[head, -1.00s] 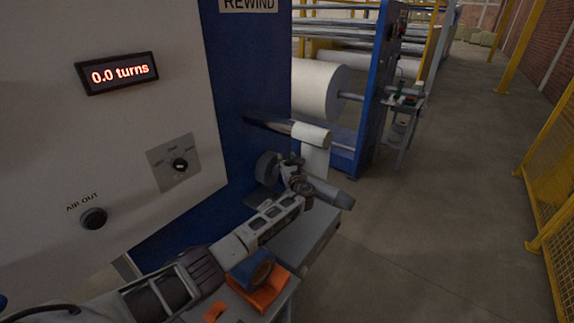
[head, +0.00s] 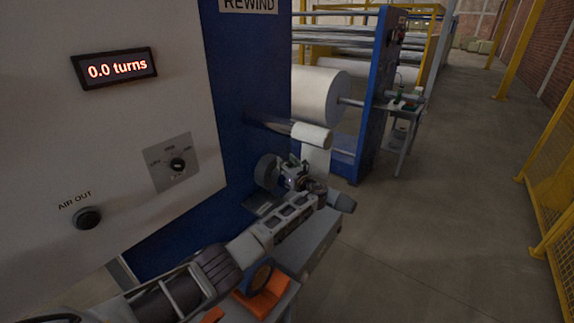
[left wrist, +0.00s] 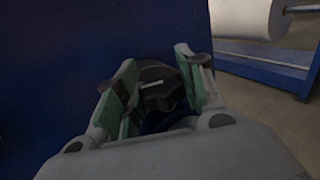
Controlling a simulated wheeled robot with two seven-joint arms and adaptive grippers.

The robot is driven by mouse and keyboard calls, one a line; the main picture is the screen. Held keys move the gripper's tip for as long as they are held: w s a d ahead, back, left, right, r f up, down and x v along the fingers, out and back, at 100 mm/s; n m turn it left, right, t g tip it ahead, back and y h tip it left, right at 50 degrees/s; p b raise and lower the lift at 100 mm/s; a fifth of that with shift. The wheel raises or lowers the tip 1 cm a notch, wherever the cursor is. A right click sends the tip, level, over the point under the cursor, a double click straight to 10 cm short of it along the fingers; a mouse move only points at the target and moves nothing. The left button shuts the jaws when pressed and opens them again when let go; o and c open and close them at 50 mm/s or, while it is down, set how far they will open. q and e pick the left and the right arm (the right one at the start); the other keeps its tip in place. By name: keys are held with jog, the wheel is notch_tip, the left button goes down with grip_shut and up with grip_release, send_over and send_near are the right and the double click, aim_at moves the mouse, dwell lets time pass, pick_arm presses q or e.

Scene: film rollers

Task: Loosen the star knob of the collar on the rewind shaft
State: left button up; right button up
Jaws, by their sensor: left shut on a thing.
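My left gripper (head: 292,172) is at the blue rewind frame, beside a dark grey round disc (head: 266,172), which could be the collar. In the left wrist view its two green-padded fingers (left wrist: 160,88) stand on either side of a black lobed knob (left wrist: 154,76) and are shut on it. A thin light pin or mark shows on the knob. The lower part of the knob and the shaft behind it are hidden by the gripper. My right gripper is not in view.
An orange holder (head: 266,296) with a blue ring sits below my arm. White rolls (head: 322,97) stand behind. The right-hand floor is clear.

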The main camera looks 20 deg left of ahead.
pick_arm(q)
jog(key=o, duration=1)
jog(key=shift+o, duration=0.2)
jog(key=v, duration=1.2)
